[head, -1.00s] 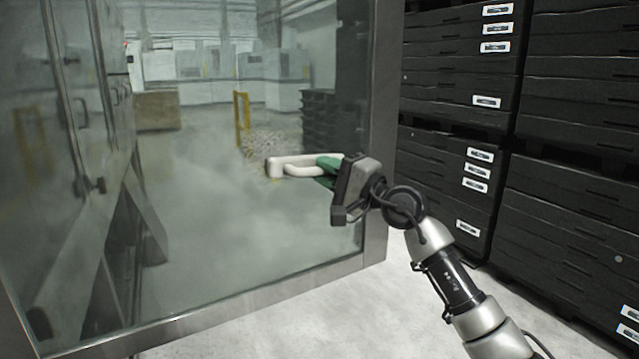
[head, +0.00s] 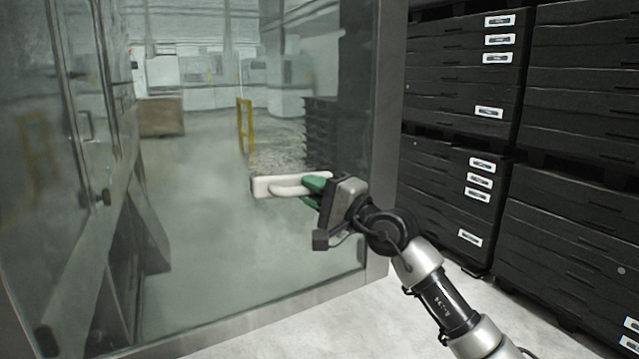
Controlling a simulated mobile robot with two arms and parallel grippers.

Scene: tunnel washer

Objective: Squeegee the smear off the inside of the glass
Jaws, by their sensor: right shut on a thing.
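My right gripper (head: 322,196) is shut on the green handle of the squeegee (head: 278,186), whose pale head points left toward the glass. The glass (head: 210,250) is a large framed pane filling the left and middle of the head view. A mottled brownish patch, which looks like the smear (head: 277,156), shows just above the squeegee head. I cannot tell whether the head touches the glass. The rest of the pane looks hazy. My left gripper is not in view.
Stacked black crates (head: 465,150) with white labels stand close on the right, beside my right arm. The metal frame (head: 384,130) edges the glass on the right and below. Pale floor (head: 400,315) is clear below the frame. A yellow post (head: 245,125) shows through the glass.

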